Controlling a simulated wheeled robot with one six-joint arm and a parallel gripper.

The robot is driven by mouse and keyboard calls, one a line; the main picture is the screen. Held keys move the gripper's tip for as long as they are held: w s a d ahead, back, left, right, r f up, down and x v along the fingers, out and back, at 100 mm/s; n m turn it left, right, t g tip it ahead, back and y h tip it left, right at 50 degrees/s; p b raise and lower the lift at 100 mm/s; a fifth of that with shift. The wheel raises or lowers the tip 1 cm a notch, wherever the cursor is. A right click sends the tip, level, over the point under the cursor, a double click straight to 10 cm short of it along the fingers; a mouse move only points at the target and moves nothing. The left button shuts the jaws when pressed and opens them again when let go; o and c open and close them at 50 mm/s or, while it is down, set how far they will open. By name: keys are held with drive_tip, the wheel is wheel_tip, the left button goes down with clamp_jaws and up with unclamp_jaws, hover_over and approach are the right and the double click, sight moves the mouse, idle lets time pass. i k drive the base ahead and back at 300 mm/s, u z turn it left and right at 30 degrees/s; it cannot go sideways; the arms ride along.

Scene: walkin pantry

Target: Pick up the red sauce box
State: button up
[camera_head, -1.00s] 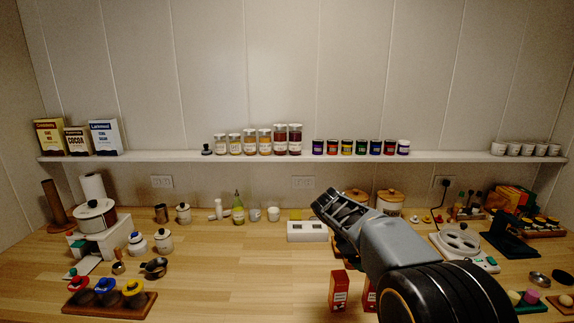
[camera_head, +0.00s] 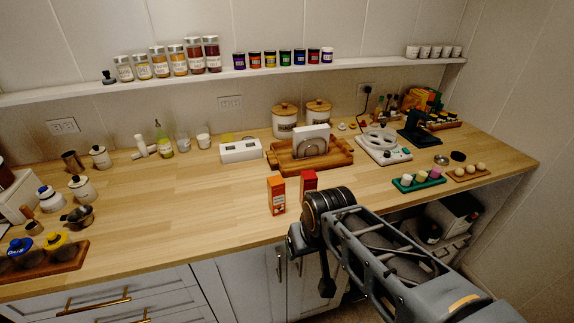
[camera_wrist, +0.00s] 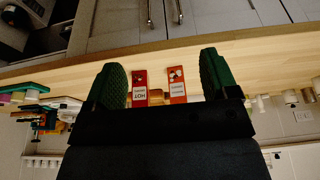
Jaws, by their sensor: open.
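The red sauce box (camera_head: 309,184) stands upright near the front of the wooden counter, partly behind my wrist in the head view. An orange-red box (camera_head: 277,195) stands just left of it. In the wrist view, which is upside down, the red box (camera_wrist: 140,88) is on the left and the orange-red box (camera_wrist: 177,86) on the right. My gripper (camera_wrist: 161,66) is open and empty, its green-padded fingers framing both boxes from a distance. I cannot make out the fingers in the head view.
A wooden tray (camera_head: 345,157) with a napkin holder stands behind the boxes. A white toaster (camera_head: 240,151) is behind left, and a green egg-cup tray (camera_head: 419,184) right. The counter left of the boxes is clear. Cabinet fronts (camera_head: 240,285) lie below the edge.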

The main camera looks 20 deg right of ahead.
sight(310, 178)
drive_tip(key=k, duration=0.5)
drive_tip(key=u, duration=1.45)
drive_tip(key=i, duration=1.1)
drive_tip(key=z, duration=2.3)
